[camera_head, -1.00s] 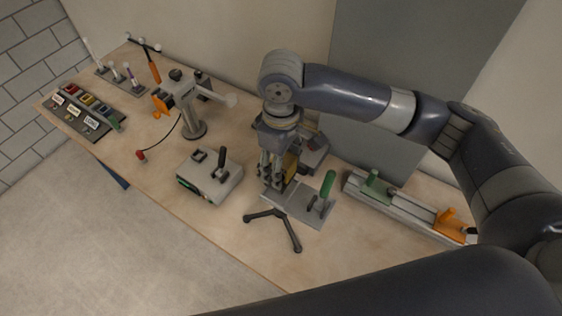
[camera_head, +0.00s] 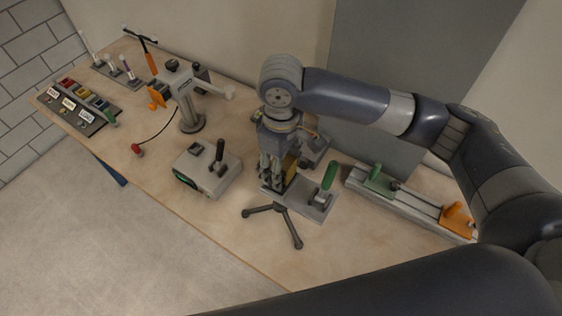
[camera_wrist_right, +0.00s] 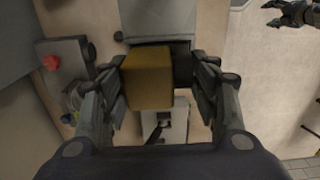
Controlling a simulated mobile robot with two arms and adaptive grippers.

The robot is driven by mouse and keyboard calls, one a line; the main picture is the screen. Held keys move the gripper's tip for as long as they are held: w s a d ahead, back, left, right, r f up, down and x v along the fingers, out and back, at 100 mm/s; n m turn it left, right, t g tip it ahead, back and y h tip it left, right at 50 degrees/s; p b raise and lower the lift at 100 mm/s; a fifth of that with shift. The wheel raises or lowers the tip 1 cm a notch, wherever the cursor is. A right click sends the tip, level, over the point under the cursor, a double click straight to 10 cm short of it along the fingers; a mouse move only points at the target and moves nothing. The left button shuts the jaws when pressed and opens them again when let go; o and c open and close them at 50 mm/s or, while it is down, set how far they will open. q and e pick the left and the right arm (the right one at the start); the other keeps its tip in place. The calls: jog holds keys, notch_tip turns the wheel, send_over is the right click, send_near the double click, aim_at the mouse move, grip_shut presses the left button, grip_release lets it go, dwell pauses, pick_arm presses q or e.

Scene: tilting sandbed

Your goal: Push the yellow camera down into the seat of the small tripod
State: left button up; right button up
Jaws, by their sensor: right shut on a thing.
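The yellow camera (camera_wrist_right: 150,78) is a plain yellow block between the fingers of my right gripper (camera_wrist_right: 160,95) in the right wrist view. In the head view, my right gripper (camera_head: 277,182) points down and is shut on the camera (camera_head: 292,166), which is mostly hidden behind its fingers. The small tripod (camera_head: 279,208) has dark spread legs on the table just below the gripper. Its seat is hidden, so I cannot tell whether the camera touches it. My left gripper (camera_wrist_right: 290,12) shows at the top right of the wrist view, open and apart from everything.
A grey plate with a green-handled clamp (camera_head: 328,178) stands right beside the gripper. A grey box with a black lever (camera_head: 207,170) is to the left. A rail with green and orange blocks (camera_head: 410,202) lies to the right. The front table strip is clear.

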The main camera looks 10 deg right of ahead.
jog(key=o, duration=1.5)
jog(key=shift+c, duration=0.2)
notch_tip(320, 180, up, 12)
